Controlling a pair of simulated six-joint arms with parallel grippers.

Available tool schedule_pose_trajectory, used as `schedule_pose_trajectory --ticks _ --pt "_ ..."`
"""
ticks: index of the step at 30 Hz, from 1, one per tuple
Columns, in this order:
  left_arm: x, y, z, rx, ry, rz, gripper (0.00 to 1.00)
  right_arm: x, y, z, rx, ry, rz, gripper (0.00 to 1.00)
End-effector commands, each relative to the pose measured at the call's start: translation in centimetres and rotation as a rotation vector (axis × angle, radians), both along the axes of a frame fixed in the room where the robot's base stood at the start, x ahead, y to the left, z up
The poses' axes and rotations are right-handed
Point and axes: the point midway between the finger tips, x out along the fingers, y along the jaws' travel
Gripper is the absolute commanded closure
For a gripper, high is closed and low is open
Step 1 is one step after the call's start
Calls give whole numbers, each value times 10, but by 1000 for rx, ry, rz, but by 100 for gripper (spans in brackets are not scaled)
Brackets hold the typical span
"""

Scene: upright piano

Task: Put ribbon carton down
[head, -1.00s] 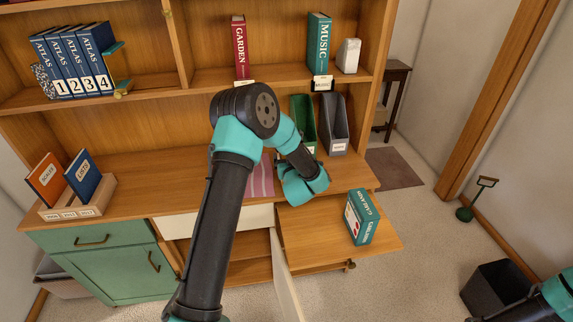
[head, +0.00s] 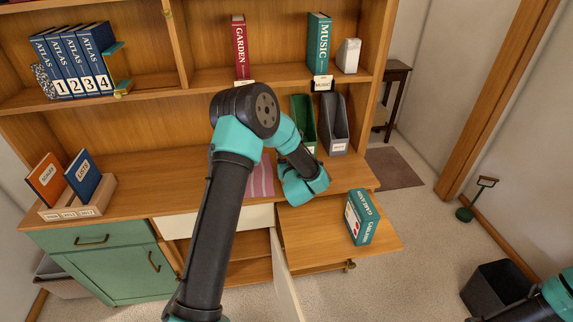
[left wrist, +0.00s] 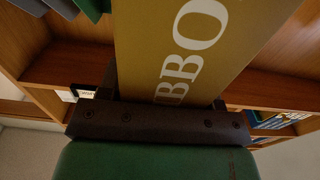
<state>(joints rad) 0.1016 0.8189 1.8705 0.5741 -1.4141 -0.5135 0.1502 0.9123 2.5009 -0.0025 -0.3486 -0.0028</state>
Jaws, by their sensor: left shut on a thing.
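The ribbon carton (left wrist: 185,45) is gold with large white letters and fills the upper middle of the left wrist view. My left gripper (left wrist: 164,95) is shut on it, one dark finger at each side. Its far end runs out of that view. In the head view my left arm hides the carton and the fingers, and only the teal wrist shows, above the right part of the desk. I cannot tell whether the carton touches a surface. My right arm shows at the lower right edge, with its gripper out of view.
A teal Garlands box (head: 362,217) stands on the pulled-out board (head: 315,232). Green (head: 303,118) and grey (head: 335,125) files stand at the desk's back. A book rack (head: 80,207) stands left. The left-centre desk (head: 150,170) is clear. A black bin (head: 497,285) is lower right.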

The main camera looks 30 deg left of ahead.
Motion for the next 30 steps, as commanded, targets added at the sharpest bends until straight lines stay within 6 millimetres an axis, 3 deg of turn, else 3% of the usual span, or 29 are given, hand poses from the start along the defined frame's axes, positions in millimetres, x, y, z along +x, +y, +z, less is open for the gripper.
schedule_pose_trajectory --ticks 6,14,23,30 --pt "0 0 1 0 -1 0 98 0 0 0 0 0 0 57" --pt "0 0 5 1 -2 0 98 0 0 0 0 0 0 57" --pt "1 0 37 3 -7 1 98 0 0 0 0 0 0 57" --pt "-40 -26 40 3 0 -2 98 0 0 0 0 0 0 57"
